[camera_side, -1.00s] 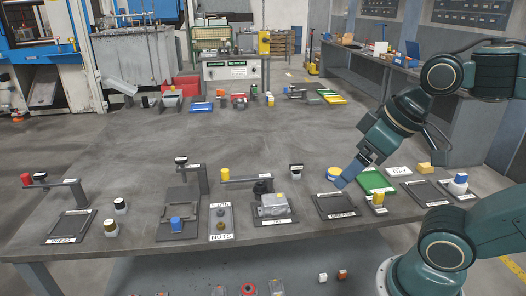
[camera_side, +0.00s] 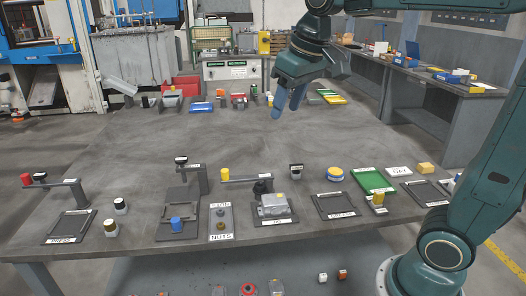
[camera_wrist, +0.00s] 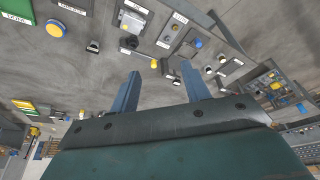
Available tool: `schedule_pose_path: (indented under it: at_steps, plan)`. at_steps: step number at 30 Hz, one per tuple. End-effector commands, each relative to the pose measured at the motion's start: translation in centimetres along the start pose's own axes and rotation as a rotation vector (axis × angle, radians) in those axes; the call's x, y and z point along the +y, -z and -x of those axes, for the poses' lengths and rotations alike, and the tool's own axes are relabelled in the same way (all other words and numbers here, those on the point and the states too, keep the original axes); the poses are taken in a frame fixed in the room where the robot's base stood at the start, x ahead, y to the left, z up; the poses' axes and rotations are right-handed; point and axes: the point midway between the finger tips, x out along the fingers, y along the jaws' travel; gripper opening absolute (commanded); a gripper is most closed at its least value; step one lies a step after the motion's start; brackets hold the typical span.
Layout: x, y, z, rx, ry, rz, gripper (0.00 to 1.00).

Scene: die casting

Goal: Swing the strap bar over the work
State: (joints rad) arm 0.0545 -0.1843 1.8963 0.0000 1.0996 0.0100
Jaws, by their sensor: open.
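A dark bar with a yellow knob (camera_side: 225,174), which looks like the strap bar, lies behind the grey casting (camera_side: 274,204). It points left, with its knob end away from the casting. The casting sits on a labelled dark plate at the front middle of the table, with a black knob at its back. In the wrist view, the yellow knob (camera_wrist: 154,64) shows between my fingers and the casting (camera_wrist: 132,24) beyond. My gripper (camera_side: 286,109) is open and empty, high above the table and well apart from the bar; it also shows in the wrist view (camera_wrist: 160,84).
A bar with a red knob (camera_side: 27,179) stands at left, and a black-topped post (camera_side: 181,161) is left of the yellow knob. A nuts tray (camera_side: 220,222), a yellow-topped round item (camera_side: 335,174) and a green tray (camera_side: 373,181) stand nearby. The table's middle is clear.

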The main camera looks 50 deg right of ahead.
Motion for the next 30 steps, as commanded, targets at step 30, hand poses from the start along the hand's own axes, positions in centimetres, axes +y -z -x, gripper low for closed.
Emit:
schedule_pose_path:
  at_steps: [30]
  plan:
    - [4.1,18.7,-14.0,-0.223,-0.020,-0.088,0.47]
